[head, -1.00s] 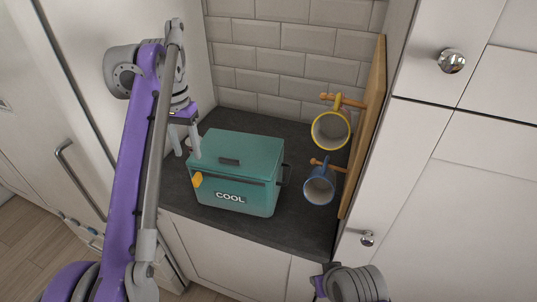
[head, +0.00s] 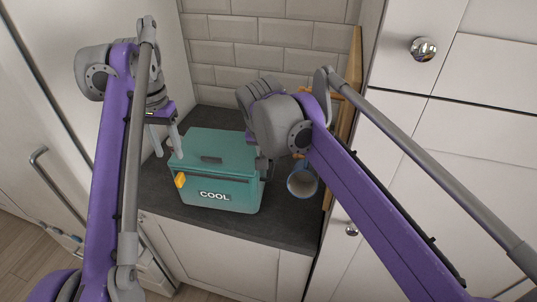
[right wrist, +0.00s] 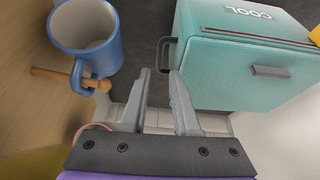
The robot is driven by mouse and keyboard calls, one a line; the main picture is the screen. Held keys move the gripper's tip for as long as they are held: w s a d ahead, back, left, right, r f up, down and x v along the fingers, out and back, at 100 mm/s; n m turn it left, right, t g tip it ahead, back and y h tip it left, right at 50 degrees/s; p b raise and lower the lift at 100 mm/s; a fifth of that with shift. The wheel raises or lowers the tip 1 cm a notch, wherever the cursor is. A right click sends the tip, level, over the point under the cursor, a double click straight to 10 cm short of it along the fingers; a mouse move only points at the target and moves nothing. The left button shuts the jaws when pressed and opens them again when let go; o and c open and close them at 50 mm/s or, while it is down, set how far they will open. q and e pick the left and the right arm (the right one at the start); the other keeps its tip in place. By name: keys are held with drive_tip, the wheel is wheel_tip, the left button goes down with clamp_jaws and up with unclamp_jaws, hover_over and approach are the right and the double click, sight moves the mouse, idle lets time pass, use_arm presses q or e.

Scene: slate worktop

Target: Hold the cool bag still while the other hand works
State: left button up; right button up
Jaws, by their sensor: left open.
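The cool bag (head: 218,175) is a teal box marked COOL, upright on the dark worktop. It has a dark handle on its right side, seen in the right wrist view (right wrist: 164,52). My left gripper (head: 164,146) is open at the bag's left end, one finger close to its top left edge; I cannot tell if it touches. My right gripper (right wrist: 159,74) is open and empty, its fingertips pointing towards the side handle, apart from it. In the head view my right wrist hides most of its fingers.
A blue mug (head: 302,183) hangs on a wooden peg (right wrist: 60,77) close to my right gripper. The tiled wall (head: 262,40) is behind the bag. A wooden board (head: 352,65) and white cupboards stand on the right.

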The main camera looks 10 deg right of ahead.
sight(271, 172)
drive_tip(key=x, duration=1)
drive_tip(key=shift+w, duration=0.1)
clamp_jaws()
idle(1.1)
